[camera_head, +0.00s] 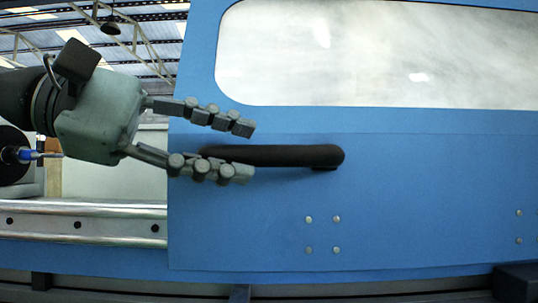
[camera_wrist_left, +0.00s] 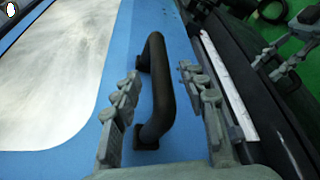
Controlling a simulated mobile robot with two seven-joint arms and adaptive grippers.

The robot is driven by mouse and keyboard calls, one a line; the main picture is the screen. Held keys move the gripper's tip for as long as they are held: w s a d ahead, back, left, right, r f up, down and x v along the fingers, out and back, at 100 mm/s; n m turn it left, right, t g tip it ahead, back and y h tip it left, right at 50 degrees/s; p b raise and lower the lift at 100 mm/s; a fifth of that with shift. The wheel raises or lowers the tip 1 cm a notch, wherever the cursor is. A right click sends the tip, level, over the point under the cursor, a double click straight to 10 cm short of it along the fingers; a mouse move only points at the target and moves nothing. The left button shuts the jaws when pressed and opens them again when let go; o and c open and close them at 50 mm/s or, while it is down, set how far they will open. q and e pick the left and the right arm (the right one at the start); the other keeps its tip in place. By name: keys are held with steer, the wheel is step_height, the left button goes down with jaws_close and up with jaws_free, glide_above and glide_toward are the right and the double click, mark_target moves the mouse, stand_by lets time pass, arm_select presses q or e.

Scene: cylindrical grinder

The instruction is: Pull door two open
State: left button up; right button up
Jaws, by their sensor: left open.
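The blue door (camera_head: 420,190) has a window and a black bar handle (camera_head: 300,155); the handle also shows in the left wrist view (camera_wrist_left: 160,90). My left gripper (camera_head: 247,150) is open at the left part of the handle, one finger above the bar and one below. In the left wrist view, the handle lies between the two fingers of my left gripper (camera_wrist_left: 158,76), with gaps visible on both sides. What looks like my right gripper (camera_wrist_left: 285,55) shows at the upper right of the left wrist view, away from the handle; its opening is unclear.
The door's window (camera_head: 380,55) is above the handle. Left of the door's edge is an opening with a metal rail (camera_head: 85,222) and a blue-tipped part (camera_head: 28,155). Bolts (camera_head: 322,235) dot the lower door. A dark ledge runs below.

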mark_target(269, 156)
arm_select(q)
steer(key=x, duration=0.5)
steer(key=shift+c, duration=0.2)
jaws_close()
